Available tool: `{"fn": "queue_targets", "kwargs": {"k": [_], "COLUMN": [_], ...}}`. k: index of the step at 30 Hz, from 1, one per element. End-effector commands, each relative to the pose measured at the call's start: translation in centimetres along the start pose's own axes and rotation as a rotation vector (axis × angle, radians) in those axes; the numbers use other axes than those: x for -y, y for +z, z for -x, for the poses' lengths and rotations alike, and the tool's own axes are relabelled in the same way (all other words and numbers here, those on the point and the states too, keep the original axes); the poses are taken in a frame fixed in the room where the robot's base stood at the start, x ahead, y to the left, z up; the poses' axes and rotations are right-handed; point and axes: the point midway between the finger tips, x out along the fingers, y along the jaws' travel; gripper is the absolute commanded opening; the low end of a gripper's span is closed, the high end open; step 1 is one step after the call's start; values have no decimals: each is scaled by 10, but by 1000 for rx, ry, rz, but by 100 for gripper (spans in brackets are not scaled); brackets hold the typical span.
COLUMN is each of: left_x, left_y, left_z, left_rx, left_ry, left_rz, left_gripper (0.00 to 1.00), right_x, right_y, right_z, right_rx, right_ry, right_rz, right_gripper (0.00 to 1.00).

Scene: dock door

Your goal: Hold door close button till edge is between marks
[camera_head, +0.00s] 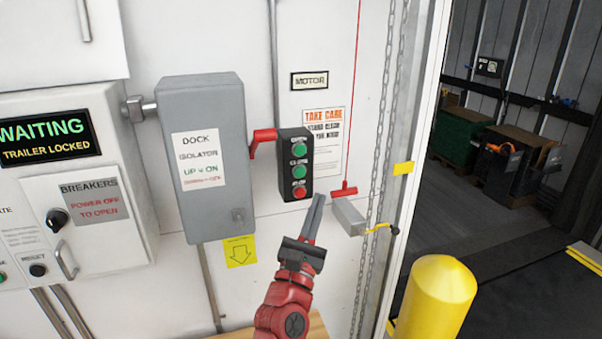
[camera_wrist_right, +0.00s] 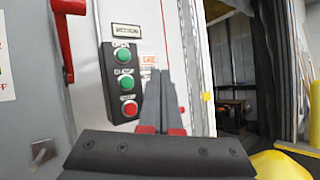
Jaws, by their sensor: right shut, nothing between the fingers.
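The black button box (camera_head: 295,163) hangs on the white wall under the MOTOR label. It has two green buttons, the upper (camera_head: 299,149) and the middle (camera_head: 299,171), and a red button (camera_head: 299,191) at the bottom. The lettering beside the buttons is too small to read surely. My right gripper (camera_head: 318,200) is shut and empty, its fingertips just right of and below the box, apparently apart from it. In the right wrist view the box (camera_wrist_right: 112,60) stands left of the fingers (camera_wrist_right: 160,100). The door edge and its marks cannot be made out surely. My left gripper is not in view.
A grey dock isolator box (camera_head: 205,210) with a red lever (camera_head: 262,138) is left of the button box. A yellow bollard (camera_head: 436,300) stands by the opening. The panel display reads WAITING, TRAILER LOCKED.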

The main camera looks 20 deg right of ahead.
Motion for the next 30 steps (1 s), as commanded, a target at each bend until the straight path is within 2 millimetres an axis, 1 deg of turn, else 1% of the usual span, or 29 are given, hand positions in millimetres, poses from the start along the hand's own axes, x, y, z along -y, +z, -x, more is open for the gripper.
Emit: {"fn": "queue_targets", "kwargs": {"k": [5,13,15,22,30], "left_x": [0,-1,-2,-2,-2], "left_y": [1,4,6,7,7], "left_z": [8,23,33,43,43], "left_rx": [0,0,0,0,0], "left_ry": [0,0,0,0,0], "left_rz": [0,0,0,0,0], "left_gripper": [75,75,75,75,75], "right_x": [-9,-27,-30,-40,-42], "right_y": [-9,-31,-38,-43,-42], "right_z": [-12,-40,-45,-57,-59], "right_rx": [5,0,0,1,0], "right_ry": [0,-4,-7,-3,-2], "right_rz": [0,4,0,1,2], "right_gripper": [0,0,0,0,0]}}
